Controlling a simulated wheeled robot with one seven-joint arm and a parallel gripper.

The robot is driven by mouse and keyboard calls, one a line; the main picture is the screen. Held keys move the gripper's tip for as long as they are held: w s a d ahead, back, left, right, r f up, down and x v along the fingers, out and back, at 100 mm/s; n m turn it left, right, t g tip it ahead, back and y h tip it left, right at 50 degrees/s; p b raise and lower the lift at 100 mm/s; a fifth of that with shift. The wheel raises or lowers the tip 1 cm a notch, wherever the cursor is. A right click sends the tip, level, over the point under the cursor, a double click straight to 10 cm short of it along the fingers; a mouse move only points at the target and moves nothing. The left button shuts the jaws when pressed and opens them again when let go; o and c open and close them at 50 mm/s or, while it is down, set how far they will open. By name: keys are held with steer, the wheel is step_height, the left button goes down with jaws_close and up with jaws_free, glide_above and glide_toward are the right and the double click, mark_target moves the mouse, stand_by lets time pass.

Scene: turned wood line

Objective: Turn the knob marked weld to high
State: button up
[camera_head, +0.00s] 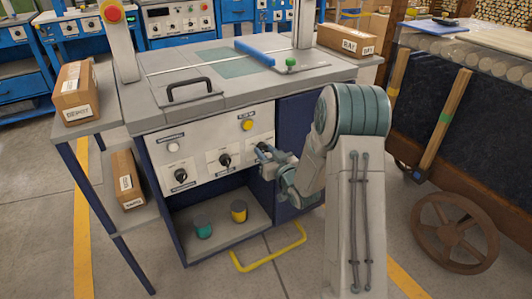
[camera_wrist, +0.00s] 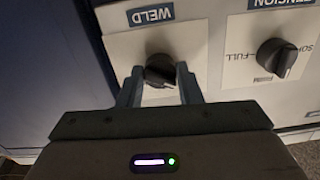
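The knob marked weld (camera_wrist: 159,68) is a dark round knob on a pale plate, under a blue WELD label (camera_wrist: 151,15) in the wrist view. My gripper (camera_wrist: 160,72) is at the knob, one finger on each side of it. The fingers stand apart, with a narrow gap seeming to show beside the knob, so they look open around it. The fingers and gripper body hide the lower part of its plate, and I cannot read its scale. In the head view my gripper (camera_head: 262,152) is at the right end of the machine's front panel (camera_head: 205,178) and covers this knob.
A second dark knob (camera_wrist: 277,58), with soft, full and firm markings, is to the right in the wrist view. In the head view, two other dark knobs, a yellow button (camera_head: 247,125) and a white button (camera_head: 173,147) share the panel. A yellow floor handle (camera_head: 268,258) stands below.

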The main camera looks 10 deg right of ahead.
steer(key=shift+m, duration=0.3)
steer(key=m, duration=0.5)
steer(key=m+p, duration=0.2)
steer(key=m, duration=0.4)
steer(key=shift+r+m+p, duration=0.15)
steer(key=shift+m+p, duration=0.15)
steer(key=shift+p, duration=0.05)
steer(key=m+p, duration=0.3)
steer(key=m, duration=0.3)
steer(key=m+p, duration=0.2)
steer(key=m, duration=0.3)
steer(key=shift+m, duration=0.4)
steer(key=o, duration=1)
